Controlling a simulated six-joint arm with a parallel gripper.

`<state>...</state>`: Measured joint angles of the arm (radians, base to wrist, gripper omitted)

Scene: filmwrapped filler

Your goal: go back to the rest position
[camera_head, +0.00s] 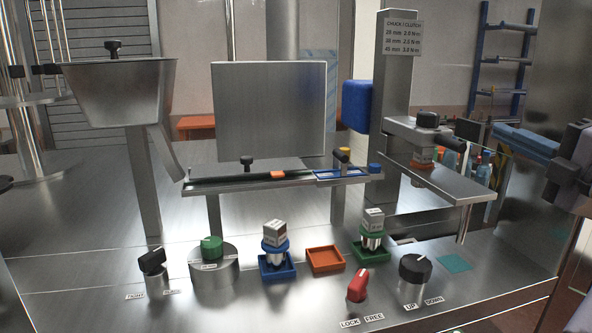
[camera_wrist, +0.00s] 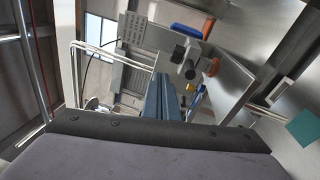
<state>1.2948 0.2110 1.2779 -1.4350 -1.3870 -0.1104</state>
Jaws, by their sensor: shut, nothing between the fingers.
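My gripper (camera_head: 500,132) reaches in from the right edge in the head view, its blue fingers pointing left. The fingers are together with nothing between them. They are in the air at the right of the steel machine, by the chuck bracket (camera_head: 450,181). In the wrist view my gripper (camera_wrist: 164,82) shows as blue fingers closed side by side, pointing toward the chuck column and its label plate (camera_wrist: 135,30). I see no touch with anything.
A hopper (camera_head: 118,92) stands left and a steel panel (camera_head: 268,110) at the middle. A blue tray (camera_head: 277,272), an orange tray (camera_head: 325,259) and a green tray (camera_head: 371,256) sit in front. Knobs, including a red one (camera_head: 358,285), line the front. A blue rack (camera_head: 500,60) stands behind.

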